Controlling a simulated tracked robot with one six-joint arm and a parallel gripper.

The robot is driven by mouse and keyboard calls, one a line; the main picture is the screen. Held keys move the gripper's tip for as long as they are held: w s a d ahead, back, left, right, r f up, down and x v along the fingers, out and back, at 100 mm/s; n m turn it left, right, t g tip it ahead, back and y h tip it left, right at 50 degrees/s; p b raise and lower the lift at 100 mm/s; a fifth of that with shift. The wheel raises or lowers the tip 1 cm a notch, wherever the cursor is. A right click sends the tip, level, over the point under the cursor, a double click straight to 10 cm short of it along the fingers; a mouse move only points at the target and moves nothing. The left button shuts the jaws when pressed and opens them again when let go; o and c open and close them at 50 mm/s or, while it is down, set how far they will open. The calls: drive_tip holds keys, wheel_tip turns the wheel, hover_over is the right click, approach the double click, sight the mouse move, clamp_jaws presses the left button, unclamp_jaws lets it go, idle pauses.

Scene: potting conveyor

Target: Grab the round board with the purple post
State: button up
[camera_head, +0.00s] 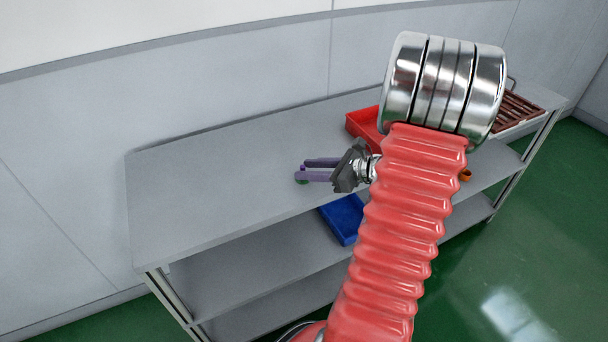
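My gripper (303,172) is left of the red ribbed arm, over the grey bench top. Its two purple fingers point left with a narrow gap between them, and nothing clear shows in the gap. A small green patch shows at the lower fingertip; I cannot tell whether it belongs to the finger. I cannot make out a round board with a purple post in this view. My arm hides part of the bench.
A grey bench (210,190) with shelves stands along the wall. A red tray (362,124) and a brown slotted tray (517,111) are on top. A small orange item (465,175) is partly hidden. The bench top's left is clear.

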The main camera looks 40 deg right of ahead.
sight(292, 175)
drive_tip(key=shift+w+a+f, duration=0.15)
drive_tip(key=shift+w+f, duration=0.05)
drive_tip(key=shift+w, duration=0.25)
drive_tip(key=shift+w, duration=0.1)
drive_tip(key=shift+x, duration=2.55)
drive_tip(key=shift+c, duration=0.6)
clamp_jaws()
